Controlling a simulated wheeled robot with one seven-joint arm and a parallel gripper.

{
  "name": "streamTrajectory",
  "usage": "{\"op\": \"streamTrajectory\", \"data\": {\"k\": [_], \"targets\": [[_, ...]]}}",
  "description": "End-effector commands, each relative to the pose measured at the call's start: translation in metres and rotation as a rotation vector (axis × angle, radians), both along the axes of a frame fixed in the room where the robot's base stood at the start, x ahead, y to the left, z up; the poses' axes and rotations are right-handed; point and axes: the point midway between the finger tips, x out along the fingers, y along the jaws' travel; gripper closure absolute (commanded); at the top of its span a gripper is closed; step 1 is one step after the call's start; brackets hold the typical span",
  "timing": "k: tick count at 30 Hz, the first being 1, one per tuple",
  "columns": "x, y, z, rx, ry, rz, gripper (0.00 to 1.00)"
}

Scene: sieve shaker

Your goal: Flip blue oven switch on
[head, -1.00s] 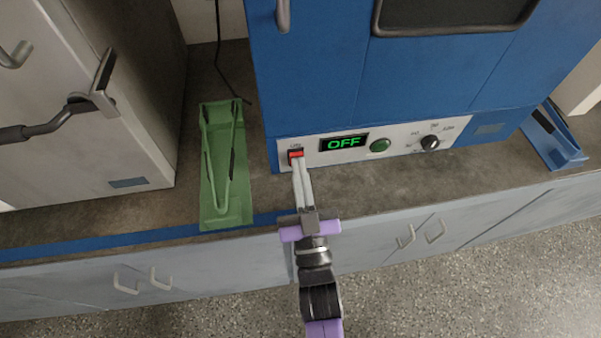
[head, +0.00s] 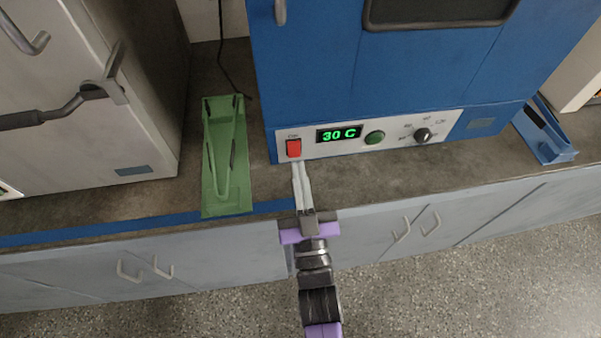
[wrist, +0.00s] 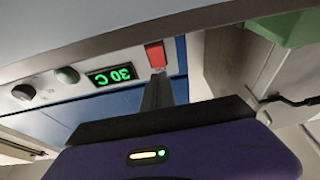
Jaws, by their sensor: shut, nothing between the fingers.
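The blue oven (head: 330,80) stands on the counter with a white control strip along its lower front. Its red rocker switch (head: 293,148) is at the strip's left end. The display (head: 339,134) beside it reads "30 C" in green. My gripper (head: 298,166) is shut and empty, its fingertips just below the switch in the head view. In the wrist view the red switch (wrist: 155,55) is seen just past the fingers (wrist: 158,80); whether they touch it I cannot tell. The display (wrist: 112,75) appears upside down there.
A green round button (head: 375,138) and a black knob (head: 423,135) sit right of the display. A green holder (head: 228,180) lies on the counter left of the oven. A grey appliance (head: 90,140) with a handle stands further left. A blue holder (head: 545,135) is at the right.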

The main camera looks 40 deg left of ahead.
Motion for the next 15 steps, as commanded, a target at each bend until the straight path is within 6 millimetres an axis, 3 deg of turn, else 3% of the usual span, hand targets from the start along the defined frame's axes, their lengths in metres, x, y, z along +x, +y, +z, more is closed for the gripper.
{"op": "streamTrajectory", "data": {"k": [15], "targets": [[-0.041, -0.048, -0.006, 0.000, 0.002, -0.001, 1.00]]}}
